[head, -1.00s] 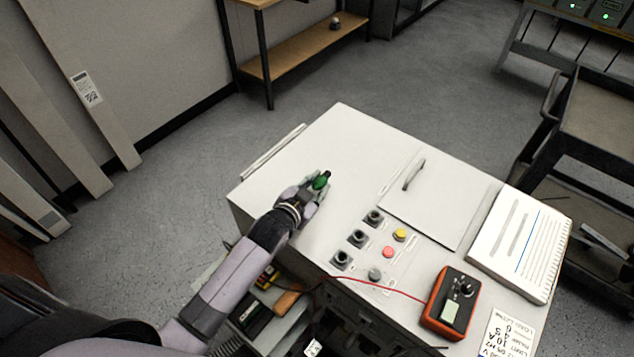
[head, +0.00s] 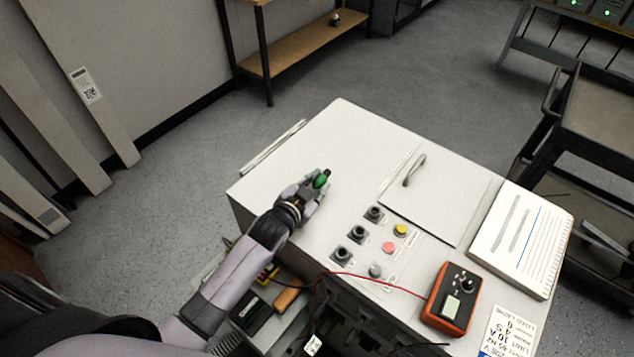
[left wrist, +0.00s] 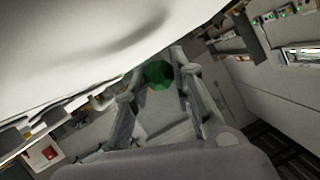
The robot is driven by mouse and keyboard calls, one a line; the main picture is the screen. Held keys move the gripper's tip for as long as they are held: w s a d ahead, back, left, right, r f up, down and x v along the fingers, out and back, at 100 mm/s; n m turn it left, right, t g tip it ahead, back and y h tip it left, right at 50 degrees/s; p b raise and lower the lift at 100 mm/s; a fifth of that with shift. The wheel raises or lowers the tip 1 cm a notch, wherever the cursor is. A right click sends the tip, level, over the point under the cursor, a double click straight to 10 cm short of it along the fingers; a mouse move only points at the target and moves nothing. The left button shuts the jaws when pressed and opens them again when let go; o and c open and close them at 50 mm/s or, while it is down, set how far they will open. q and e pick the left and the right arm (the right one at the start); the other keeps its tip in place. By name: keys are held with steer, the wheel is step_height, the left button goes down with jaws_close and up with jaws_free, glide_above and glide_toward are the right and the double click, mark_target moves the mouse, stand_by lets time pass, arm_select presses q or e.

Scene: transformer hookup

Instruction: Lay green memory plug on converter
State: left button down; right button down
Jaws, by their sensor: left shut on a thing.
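The green memory plug (head: 321,180) is held in my left gripper (head: 316,187), over the left part of the white top of the converter (head: 310,140). In the left wrist view the green plug (left wrist: 158,75) sits between the two fingers of the left gripper (left wrist: 157,80), close to the white surface. I cannot tell whether the plug touches the top. The fingers hide part of the plug. My right gripper is not in view.
Black sockets (head: 357,234), a red button (head: 389,247) and a yellow button (head: 400,230) are right of the gripper. The top's far left part is clear.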

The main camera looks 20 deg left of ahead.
arm_select(q)
steer(key=shift+f+b, duration=0.3)
steer(key=shift+f, duration=0.25)
steer(key=c, duration=1.3)
jaws_free()
steer(key=v, duration=1.2)
steer(key=shift+s, duration=0.1)
